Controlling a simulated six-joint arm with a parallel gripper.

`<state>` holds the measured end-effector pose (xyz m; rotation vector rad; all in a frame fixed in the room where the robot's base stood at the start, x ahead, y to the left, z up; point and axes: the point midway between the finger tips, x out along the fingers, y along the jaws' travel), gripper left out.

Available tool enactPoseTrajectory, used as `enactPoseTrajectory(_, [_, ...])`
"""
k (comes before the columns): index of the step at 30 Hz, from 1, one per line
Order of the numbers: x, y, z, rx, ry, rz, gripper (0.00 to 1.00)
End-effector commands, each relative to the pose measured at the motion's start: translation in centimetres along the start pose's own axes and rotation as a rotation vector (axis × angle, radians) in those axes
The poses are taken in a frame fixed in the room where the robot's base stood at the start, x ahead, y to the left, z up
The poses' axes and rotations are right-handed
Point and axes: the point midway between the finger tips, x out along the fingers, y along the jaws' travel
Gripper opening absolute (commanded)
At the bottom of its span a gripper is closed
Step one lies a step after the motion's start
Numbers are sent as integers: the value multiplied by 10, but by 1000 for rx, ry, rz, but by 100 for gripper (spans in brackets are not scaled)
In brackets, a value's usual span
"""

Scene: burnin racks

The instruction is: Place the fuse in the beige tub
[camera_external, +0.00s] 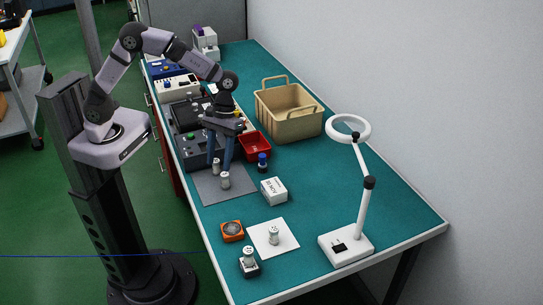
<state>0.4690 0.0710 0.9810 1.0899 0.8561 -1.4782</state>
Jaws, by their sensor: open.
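The beige tub (290,128) stands near the wall at the middle of the bench, with raised handles at its ends. My gripper (219,167) points down over the grey mat, its two blue fingers apart. Two small silver-grey cylinders stand upright at its fingertips, a rear one (216,168) and a front one (225,180). Similar cylinders stand on a white sheet (273,236) and on a dark-based block (249,255). I cannot tell which is the fuse, nor whether a finger touches a cylinder.
A red bin (255,147) and a blue-capped bottle (263,163) lie between my gripper and the tub. A white box (274,190), an orange device (232,231) and a ring lamp (346,243) stand nearer the front. Instruments (179,86) line the left edge. The right bench corner is clear.

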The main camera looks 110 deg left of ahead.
Motion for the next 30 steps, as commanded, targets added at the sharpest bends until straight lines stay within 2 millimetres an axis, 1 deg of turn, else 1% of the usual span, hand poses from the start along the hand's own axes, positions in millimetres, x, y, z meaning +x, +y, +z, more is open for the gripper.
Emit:
enactPoseTrajectory(1, [-1,6,-9,-58,-17,9,44])
enactPoseTrajectory(3, [-2,12,-16,-123,-36,19,44])
enactPoseTrajectory(7, [-3,18,-22,-184,-54,29,44])
enactPoseTrajectory(13, [-1,20,-23,-197,-59,30,44])
enactPoseTrajectory(19, [14,20,-22,-195,-59,29,44])
enactPoseTrajectory(26, [20,19,-22,-195,-58,29,44])
enactPoseTrajectory(30, [33,17,-20,-194,-59,26,44])
